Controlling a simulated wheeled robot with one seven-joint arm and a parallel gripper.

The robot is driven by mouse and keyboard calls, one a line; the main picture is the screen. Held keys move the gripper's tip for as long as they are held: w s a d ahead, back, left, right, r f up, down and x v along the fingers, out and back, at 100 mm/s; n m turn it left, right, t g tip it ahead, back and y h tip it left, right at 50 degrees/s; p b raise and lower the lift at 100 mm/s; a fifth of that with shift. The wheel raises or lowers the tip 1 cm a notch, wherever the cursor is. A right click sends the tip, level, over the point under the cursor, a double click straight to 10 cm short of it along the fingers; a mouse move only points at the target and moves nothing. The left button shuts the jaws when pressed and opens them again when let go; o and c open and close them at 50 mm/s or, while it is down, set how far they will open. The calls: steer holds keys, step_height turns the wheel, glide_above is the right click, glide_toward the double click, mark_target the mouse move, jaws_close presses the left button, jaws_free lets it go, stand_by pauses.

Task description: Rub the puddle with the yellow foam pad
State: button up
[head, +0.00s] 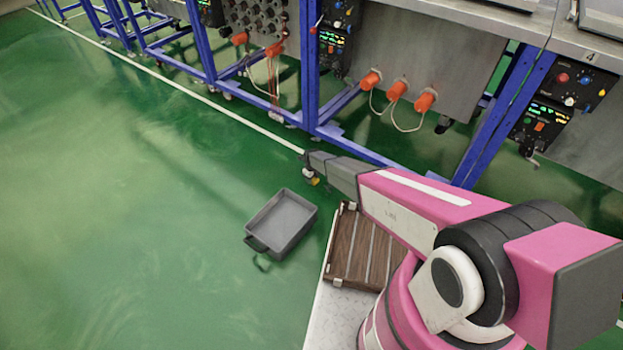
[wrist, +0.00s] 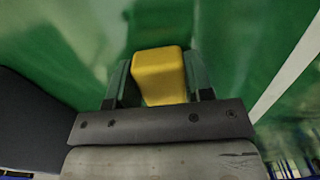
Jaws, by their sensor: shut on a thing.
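The yellow foam pad (wrist: 160,74) is between the two fingers of my gripper (wrist: 158,88) in the wrist view, with its block-like end pointing away from the palm. My gripper is shut on it. In the head view my gripper (head: 309,176) is small and partly hidden by the arm, and a speck of yellow shows at its tip. It is over the green floor, beyond the grey tray. I cannot tell its height. I cannot make out a distinct puddle; the glossy floor shows pale and dark patches in both views.
A grey tray (head: 283,222) with a handle lies on the green floor (head: 130,220). A brown slatted board (head: 350,246) is beside my arm. Blue-framed benches (head: 310,70) with orange connectors (head: 397,90) line the back, behind a white floor line. The left floor is clear.

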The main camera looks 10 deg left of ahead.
mark_target(317, 180)
steer(key=shift+f, duration=0.25)
steer(key=shift+d, duration=0.15)
steer(key=shift+s+d+r, duration=0.1)
steer(key=shift+s+d, duration=0.25)
steer(key=shift+d, duration=0.45)
steer(key=shift+s+d+r, duration=0.1)
steer(key=shift+s+d, duration=0.25)
steer(key=shift+d, duration=0.4)
steer(key=shift+s+d+f, duration=0.1)
steer(key=shift+s+d, duration=0.15)
steer(key=shift+d, duration=0.4)
steer(key=shift+s+d+f, duration=0.1)
steer(key=shift+s+d, duration=0.2)
steer(key=shift+d, duration=0.35)
steer(key=shift+s+d+f, duration=0.1)
steer(key=shift+s+d, duration=0.15)
steer(key=shift+d, duration=0.4)
